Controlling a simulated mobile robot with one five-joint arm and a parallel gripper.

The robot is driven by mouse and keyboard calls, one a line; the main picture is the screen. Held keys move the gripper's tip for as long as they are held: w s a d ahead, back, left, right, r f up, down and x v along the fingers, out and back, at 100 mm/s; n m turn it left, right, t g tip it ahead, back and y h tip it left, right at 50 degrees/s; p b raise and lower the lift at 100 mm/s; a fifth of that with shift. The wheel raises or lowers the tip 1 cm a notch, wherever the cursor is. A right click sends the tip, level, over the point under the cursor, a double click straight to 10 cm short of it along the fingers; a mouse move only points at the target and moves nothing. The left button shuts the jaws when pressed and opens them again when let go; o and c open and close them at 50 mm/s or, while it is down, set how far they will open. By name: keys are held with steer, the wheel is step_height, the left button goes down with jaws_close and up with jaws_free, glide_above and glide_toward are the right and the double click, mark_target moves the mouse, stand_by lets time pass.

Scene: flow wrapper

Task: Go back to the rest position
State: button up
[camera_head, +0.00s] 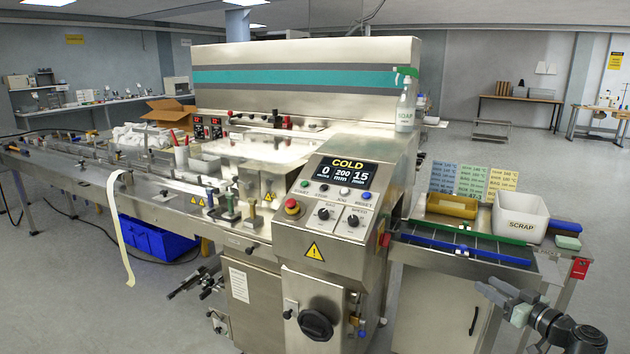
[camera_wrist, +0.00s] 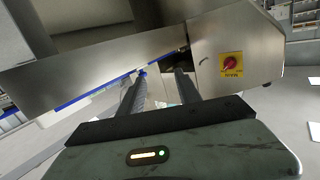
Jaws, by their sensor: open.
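My gripper (camera_head: 497,298) is at the lower right of the head view, in front of the outfeed table, with my dark wrist behind it. In the wrist view my gripper (camera_wrist: 161,76) shows two dark fingers standing apart. I see nothing held between them. Beyond the fingertips is a steel panel of the machine, with a blue strip along its edge. A red rotary switch (camera_wrist: 230,62) on a yellow plate sits to the right of the fingers and appears upside down. I cannot tell the gap between fingertips and panel.
The steel flow wrapper (camera_head: 290,140) fills the middle; its display (camera_head: 347,172) reads COLD. Open floor lies at the right.

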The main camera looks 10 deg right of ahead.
steer(key=w+a+f+g+y, duration=0.1)
steer(key=w+a+f+g, duration=0.25)
steer(key=a, duration=0.55)
steer(key=w+a+f+g+y, duration=0.25)
steer(key=a+f, duration=0.25)
steer(key=a, duration=0.3)
steer(key=w+a+f+g+y, duration=0.1)
steer(key=w+a+f+g, duration=0.2)
steer(key=a, duration=0.6)
steer(key=s+a+f+g+h, duration=0.2)
steer(key=a+f+g, duration=0.1)
steer(key=a, duration=0.4)
steer(key=s+a+f+m+g+h, duration=0.1)
steer(key=s+a+f+g+h, duration=0.1)
steer(key=s+a+f+h, duration=0.3)
steer(key=a+f+g, duration=0.2)
steer(key=a+g, duration=0.1)
steer(key=a, duration=0.5)
step_height(320, 180, up, 20)
steer(key=d+p, duration=0.1)
steer(key=p, duration=1.9)
steer(key=shift+d, duration=0.15)
